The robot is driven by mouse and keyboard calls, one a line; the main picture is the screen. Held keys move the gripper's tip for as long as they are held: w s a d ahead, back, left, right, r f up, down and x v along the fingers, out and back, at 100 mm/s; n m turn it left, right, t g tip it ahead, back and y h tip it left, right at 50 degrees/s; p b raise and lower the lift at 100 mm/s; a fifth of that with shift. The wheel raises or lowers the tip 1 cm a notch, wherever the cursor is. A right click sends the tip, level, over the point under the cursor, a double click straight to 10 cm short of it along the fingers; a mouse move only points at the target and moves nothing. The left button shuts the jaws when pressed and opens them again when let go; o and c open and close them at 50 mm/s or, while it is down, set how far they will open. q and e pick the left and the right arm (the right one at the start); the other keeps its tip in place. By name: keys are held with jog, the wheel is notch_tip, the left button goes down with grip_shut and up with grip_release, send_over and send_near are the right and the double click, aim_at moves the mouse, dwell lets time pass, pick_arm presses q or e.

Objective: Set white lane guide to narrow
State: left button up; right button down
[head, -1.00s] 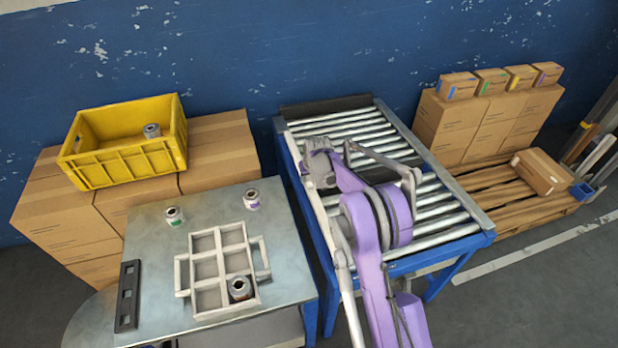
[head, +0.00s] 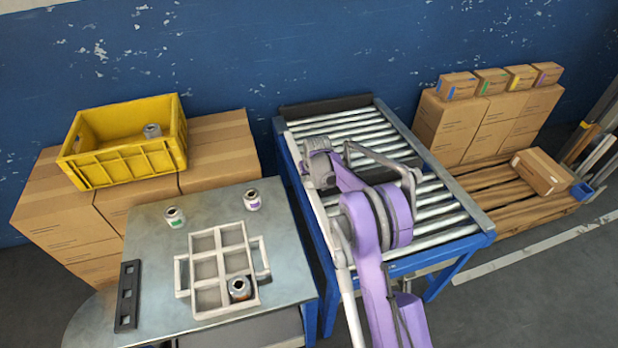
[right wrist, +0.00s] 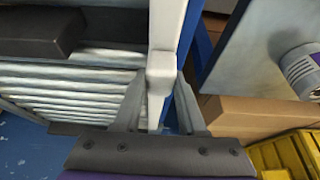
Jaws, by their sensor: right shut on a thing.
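The white lane guide (head: 294,150) is a long pale bar along the left side of the roller conveyor (head: 440,203). It also shows in the right wrist view (right wrist: 166,25), with a block-like part (right wrist: 160,66) between my fingers. My right gripper (right wrist: 160,88) is shut on this part of the guide, one finger on each side. In the head view my purple right arm reaches over the conveyor, and its wrist hides the grip and part of the guide. My left gripper is not in view.
A dark bar (head: 325,105) lies across the conveyor's far end. Left of it, a metal table (head: 150,275) holds a divided tray (head: 183,271), several cans and a black slotted strip (head: 128,296). A yellow crate (head: 125,162) sits on cartons behind. Cartons and a pallet stand right.

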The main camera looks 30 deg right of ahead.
jog(key=d, duration=0.2)
jog(key=s+d, duration=0.1)
jog(key=d, duration=0.1)
jog(key=shift+s+d, duration=0.1)
jog(key=shift+d, duration=0.3)
jog(key=shift+c, duration=2.4)
grip_release()
jog(key=shift+a, duration=0.15)
jog(key=d+v, duration=0.1)
jog(key=v, duration=0.9)
jog(key=shift+s+a+r, duration=0.2)
jog(key=shift+a+r, duration=0.2)
jog(key=shift+a, duration=0.1)
